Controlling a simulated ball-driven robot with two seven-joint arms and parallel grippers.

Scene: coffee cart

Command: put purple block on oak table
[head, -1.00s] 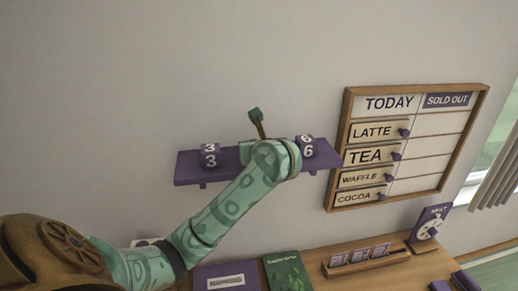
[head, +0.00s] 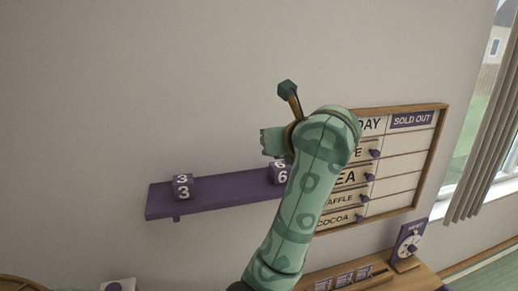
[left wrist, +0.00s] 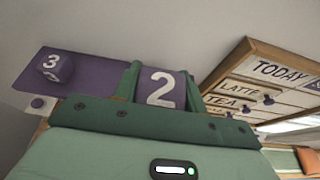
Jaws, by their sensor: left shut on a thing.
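My left gripper (left wrist: 161,92) is shut on a purple block (left wrist: 160,88) marked with a white 2. A wooden table top (head: 420,280), which looks like oak, shows at the lower right, below and apart from the gripper. My right gripper is not in view.
A purple block marked 3 (head: 183,187) stands on the shelf's left part. A menu board (head: 428,165) hangs right of the shelf. A card rack (head: 343,281) and a dial stand (head: 409,243) occupy the table.

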